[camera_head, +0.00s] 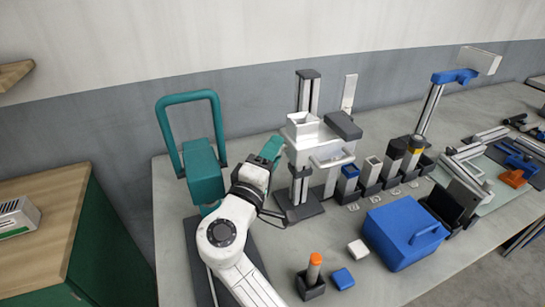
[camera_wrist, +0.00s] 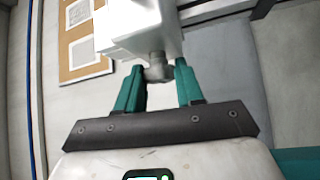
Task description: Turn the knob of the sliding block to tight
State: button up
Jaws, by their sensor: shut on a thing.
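The white sliding block (camera_head: 304,130) sits on an upright rail stand with a dark base. It also shows at the top of the wrist view (camera_wrist: 130,24). Its grey knob (camera_wrist: 158,70) sticks out of the block toward my gripper. My gripper (camera_wrist: 160,76) has its green fingers on both sides of the knob and is shut on it. In the head view my gripper (camera_head: 273,148) is at the left side of the block, and the knob is hidden there. I see no tight marking on the knob.
A teal frame-handled device (camera_head: 205,168) stands left of my arm. The table's front left is partly clear.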

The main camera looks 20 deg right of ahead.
jog(key=shift+f, duration=0.1)
jog(key=o, duration=1)
jog(key=shift+o, duration=0.2)
jog(key=b+v, duration=0.2)
jog(key=v, duration=0.9)
